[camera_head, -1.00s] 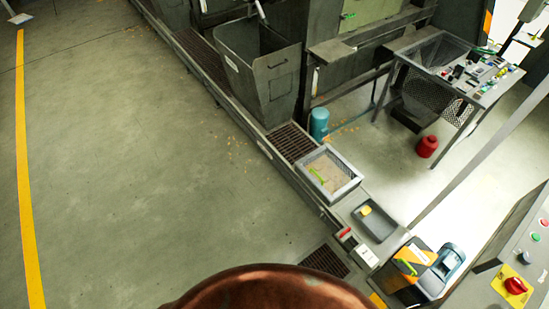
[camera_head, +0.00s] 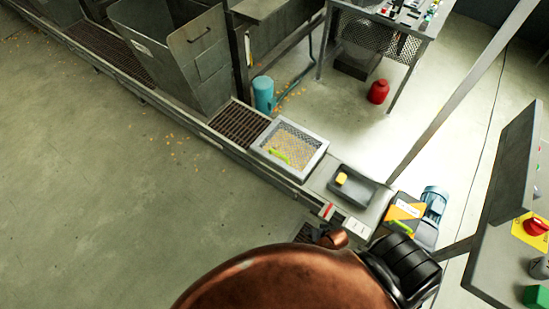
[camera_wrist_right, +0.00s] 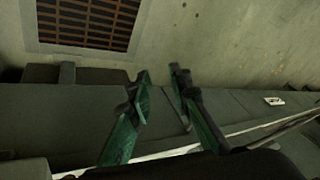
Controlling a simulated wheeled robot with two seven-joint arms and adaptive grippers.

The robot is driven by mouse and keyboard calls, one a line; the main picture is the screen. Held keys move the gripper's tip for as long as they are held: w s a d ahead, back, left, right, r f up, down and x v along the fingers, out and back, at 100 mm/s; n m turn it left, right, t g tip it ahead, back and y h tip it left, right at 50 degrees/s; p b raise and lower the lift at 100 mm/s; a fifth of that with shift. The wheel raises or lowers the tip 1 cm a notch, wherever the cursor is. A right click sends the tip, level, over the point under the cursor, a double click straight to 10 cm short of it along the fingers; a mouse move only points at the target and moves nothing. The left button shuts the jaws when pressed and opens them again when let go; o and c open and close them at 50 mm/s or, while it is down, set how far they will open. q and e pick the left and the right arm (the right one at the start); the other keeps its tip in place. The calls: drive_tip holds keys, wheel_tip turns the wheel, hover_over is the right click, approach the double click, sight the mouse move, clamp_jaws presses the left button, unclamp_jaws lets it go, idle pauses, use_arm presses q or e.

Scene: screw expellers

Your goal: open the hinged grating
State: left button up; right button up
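The framed grating (camera_head: 268,150) is a light-rimmed mesh panel with a yellow-green handle (camera_head: 279,157), set on the low channel in the middle of the head view. It looks closed, with yellowish material showing through the mesh. My right gripper (camera_wrist_right: 161,72) shows in the right wrist view with two dark green fingers. Its fingertips are apart with nothing between them. It points past a dark ledge towards the pale floor. In the head view my copper-coloured arm is at the bottom, and neither gripper can be made out. My left gripper is not in view.
A slotted grate (camera_head: 240,123) lies beside the framed grating, with a grey bin (camera_head: 178,60) beyond. A grey tray (camera_head: 372,192) with a yellow block and a blue motor (camera_head: 434,203) stand right. A control panel (camera_head: 500,245) is at right.

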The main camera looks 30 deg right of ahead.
drive_tip(key=w+a+r+m+t+y+b, duration=0.1)
drive_tip(key=w+r+m+t+b, duration=0.25)
drive_tip(key=w+b, duration=0.65)
drive_tip(key=m+t+b, duration=0.4)
drive_tip(key=m+t, duration=0.2)
drive_tip(key=m, duration=0.7)
approach(279, 154)
drive_tip(key=w, duration=0.1)
drive_tip(key=w+f, duration=0.1)
drive_tip(key=shift+w+a+f, duration=0.25)
drive_tip(key=shift+w+f, duration=0.05)
drive_tip(key=shift+w, duration=0.05)
drive_tip(key=shift+t, duration=0.25)
drive_tip(key=b+x, duration=0.1)
drive_tip(key=x, duration=0.2)
drive_tip(key=b+x, duration=0.1)
drive_tip(key=x, duration=0.3)
drive_tip(key=shift+d+f+b, duration=0.1)
drive_tip(key=shift+d+b, duration=0.1)
drive_tip(key=shift+b, duration=0.1)
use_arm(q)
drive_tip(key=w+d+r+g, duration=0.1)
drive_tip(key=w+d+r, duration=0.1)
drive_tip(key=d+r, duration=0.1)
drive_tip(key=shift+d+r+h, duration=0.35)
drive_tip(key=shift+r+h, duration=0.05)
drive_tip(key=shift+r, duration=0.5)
use_arm(e)
drive_tip(key=shift+w, duration=0.35)
